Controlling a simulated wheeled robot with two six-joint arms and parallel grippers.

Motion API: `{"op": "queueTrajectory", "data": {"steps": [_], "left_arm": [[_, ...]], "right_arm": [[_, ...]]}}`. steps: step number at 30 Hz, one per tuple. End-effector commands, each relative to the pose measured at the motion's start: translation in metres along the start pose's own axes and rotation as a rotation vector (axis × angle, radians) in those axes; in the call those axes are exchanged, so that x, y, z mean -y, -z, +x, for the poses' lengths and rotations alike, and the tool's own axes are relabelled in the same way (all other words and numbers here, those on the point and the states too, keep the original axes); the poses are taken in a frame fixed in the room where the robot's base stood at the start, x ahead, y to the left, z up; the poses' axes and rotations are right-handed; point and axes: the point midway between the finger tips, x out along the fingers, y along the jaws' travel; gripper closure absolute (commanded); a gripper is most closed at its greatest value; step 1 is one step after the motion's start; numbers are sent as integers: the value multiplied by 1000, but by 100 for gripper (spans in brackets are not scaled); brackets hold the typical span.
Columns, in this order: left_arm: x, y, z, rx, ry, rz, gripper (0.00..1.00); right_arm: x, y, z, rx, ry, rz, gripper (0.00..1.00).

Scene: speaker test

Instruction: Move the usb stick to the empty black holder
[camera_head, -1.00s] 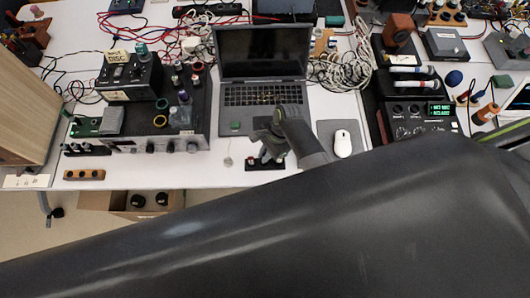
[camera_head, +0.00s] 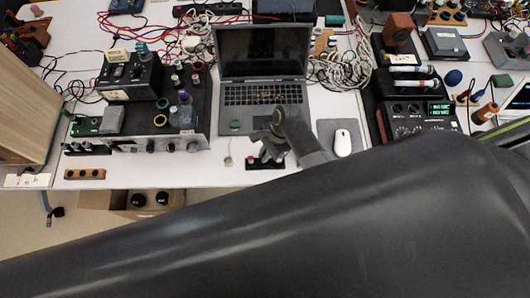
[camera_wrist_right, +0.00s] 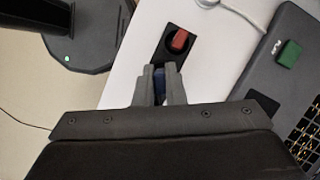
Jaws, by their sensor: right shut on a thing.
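My right gripper (camera_wrist_right: 159,80) is shut on a small dark blue thing, which looks like the usb stick (camera_wrist_right: 159,84). Only part of it shows between the fingers. The fingers are over the near end of a black holder (camera_wrist_right: 160,62). I cannot tell whether the stick touches the holder. A red piece (camera_wrist_right: 180,40) sits in the holder's other end. In the head view, the right gripper (camera_head: 268,156) is at the black holder (camera_head: 278,165), by the table's front edge, and hides the stick. My left gripper is not in view.
A laptop (camera_head: 262,95) stands open behind the gripper, with a green block (camera_head: 235,125) on its front left. A white mouse (camera_head: 343,143) lies to the right on a grey pad (camera_head: 327,129). Electronics boxes (camera_head: 130,76) and cables crowd the left. The table edge is close.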

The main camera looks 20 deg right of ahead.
Motion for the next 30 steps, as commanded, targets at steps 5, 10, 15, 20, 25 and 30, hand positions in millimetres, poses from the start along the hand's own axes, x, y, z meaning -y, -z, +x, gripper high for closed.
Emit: {"op": "queueTrajectory", "data": {"steps": [5, 10, 15, 20, 25, 30], "left_arm": [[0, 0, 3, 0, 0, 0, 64], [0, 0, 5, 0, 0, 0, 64], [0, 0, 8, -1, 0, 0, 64], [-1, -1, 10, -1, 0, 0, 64], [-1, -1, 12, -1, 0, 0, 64], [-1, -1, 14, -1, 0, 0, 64]], "right_arm": [[0, 2, 4, 0, 0, 0, 100], [0, 3, 7, 0, 0, 0, 100], [0, 4, 10, 0, 0, 0, 100], [0, 6, 13, 0, 1, 0, 100], [0, 7, 16, 0, 1, 0, 100], [0, 8, 20, 0, 0, 0, 100]]}}
